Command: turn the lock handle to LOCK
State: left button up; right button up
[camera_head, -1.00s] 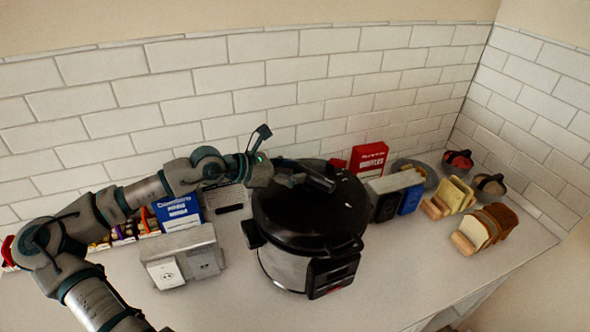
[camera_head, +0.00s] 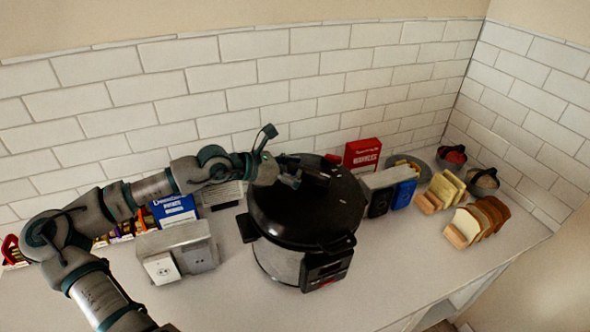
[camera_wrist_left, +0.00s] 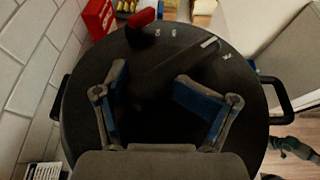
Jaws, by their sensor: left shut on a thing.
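A black and steel pressure cooker (camera_head: 287,262) stands on the counter. A dark handle (camera_head: 316,174) lies across its round black lid (camera_head: 300,212). My left gripper (camera_head: 290,176) reaches in over the back left of the lid and is shut on this handle. In the left wrist view, the blue-padded fingers (camera_wrist_left: 158,102) stand apart on either side of the dark handle, which slants to the upper right (camera_wrist_left: 200,50). Small white marks show on the lid near its far edge but are too small to read. A red-tipped part (camera_wrist_left: 141,18) shows at the lid's edge.
A grey toaster-like box (camera_head: 178,250) stands left of the cooker. A blue box (camera_head: 174,210) is behind it. A red box (camera_head: 362,153) and a second grey appliance (camera_head: 380,180) are behind right. Bread slices (camera_head: 468,224) and bowls lie farther right. The front right counter is clear.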

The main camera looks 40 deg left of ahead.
pick_arm(q)
jog(key=shift+s+d, duration=0.1)
jog(key=shift+d, duration=0.95)
jog(key=shift+c, duration=0.7)
jog(key=shift+d+r, duration=0.1)
jog(key=c, duration=0.3)
jog(key=shift+a, duration=0.35)
jog(key=shift+s+a, duration=0.1)
jog(key=shift+a, duration=0.35)
pick_arm(e)
jog(key=shift+s+d+f, duration=0.15)
jog(key=shift+d, duration=0.25)
pick_arm(q)
jog(key=shift+d, duration=0.15)
pick_arm(e)
jog(key=shift+d, duration=0.1)
